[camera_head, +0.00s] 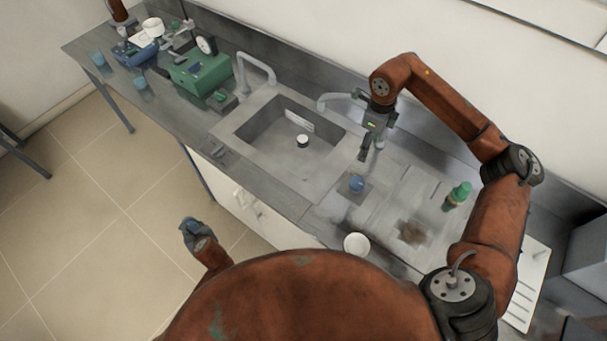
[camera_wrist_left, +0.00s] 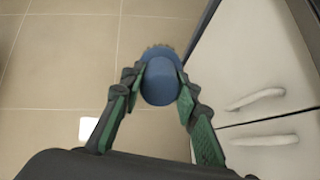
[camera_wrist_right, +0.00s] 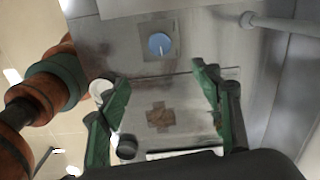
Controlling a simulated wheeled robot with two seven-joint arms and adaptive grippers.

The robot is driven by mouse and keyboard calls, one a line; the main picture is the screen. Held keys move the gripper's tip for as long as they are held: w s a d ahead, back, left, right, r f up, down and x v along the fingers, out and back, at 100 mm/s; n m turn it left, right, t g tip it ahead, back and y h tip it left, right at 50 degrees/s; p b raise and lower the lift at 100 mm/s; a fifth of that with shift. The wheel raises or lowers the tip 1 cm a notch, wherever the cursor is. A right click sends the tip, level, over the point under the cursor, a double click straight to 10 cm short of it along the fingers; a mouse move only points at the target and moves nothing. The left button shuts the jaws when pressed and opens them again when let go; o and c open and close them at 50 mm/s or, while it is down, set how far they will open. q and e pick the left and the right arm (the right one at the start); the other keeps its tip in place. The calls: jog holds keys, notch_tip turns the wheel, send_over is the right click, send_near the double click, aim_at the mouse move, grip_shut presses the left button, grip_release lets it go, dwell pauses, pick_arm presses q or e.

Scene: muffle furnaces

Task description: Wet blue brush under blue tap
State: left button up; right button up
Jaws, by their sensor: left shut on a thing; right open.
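The blue brush (camera_wrist_left: 160,80) is held between the fingers of my left gripper (camera_wrist_left: 158,92), with its bristle edge on the far side. In the head view, my left gripper (camera_head: 195,233) is low at the counter's front, over the floor, and the brush (camera_head: 187,227) shows small at its tip. My right gripper (camera_head: 370,150) is open and empty above the drainboard; its spread fingers show in the right wrist view (camera_wrist_right: 160,75). A round blue knob (camera_head: 357,184) sits on a small plate nearby. Two grey taps (camera_head: 257,62) (camera_head: 338,98) stand behind the sink; neither shows clear blue.
The sink basin (camera_head: 268,128) holds a small white and black piece (camera_head: 302,141). A white cup (camera_head: 356,244) and a green bottle (camera_head: 457,196) stand on the counter. A green device (camera_head: 198,74) is at left. White cabinet doors (camera_wrist_left: 255,60) are close beside my left gripper.

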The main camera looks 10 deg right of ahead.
jog(key=n+b, duration=0.2)
jog(key=b, duration=0.9)
send_over(357, 182)
notch_tip(357, 182, down, 10)
pick_arm(q)
notch_tip(357, 182, down, 15)
jog(key=shift+s, duration=0.35)
pick_arm(e)
notch_tip(357, 182, down, 12)
jog(key=shift+r, duration=0.15)
